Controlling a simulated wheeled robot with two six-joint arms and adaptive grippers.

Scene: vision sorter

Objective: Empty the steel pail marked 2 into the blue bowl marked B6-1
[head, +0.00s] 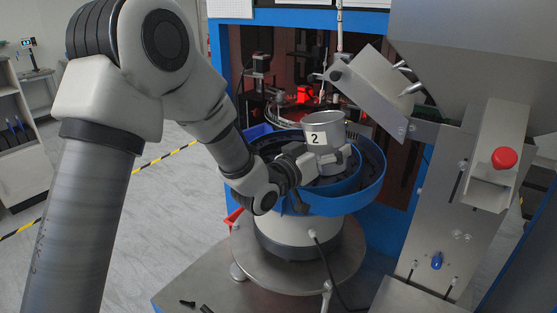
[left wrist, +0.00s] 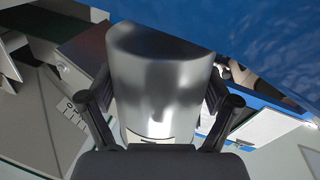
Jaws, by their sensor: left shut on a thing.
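The steel pail marked 2 (head: 327,131) is upright above the blue bowl (head: 369,184) in the head view. My left gripper (head: 325,160) is shut on the pail, with a finger on its side. In the left wrist view the pail (left wrist: 160,85) fills the middle, between the two fingers of my left gripper (left wrist: 157,110). The blue bowl sits on a round white and dark base. Its marking cannot be read, and my arm and the pail hide part of its inside. The pail's contents cannot be made out. My right gripper is not in view.
A steel chute (head: 375,82) hangs just right of and above the pail. The bowl's base stands on a round steel plate (head: 345,262). Open floor (head: 165,230) lies to the left.

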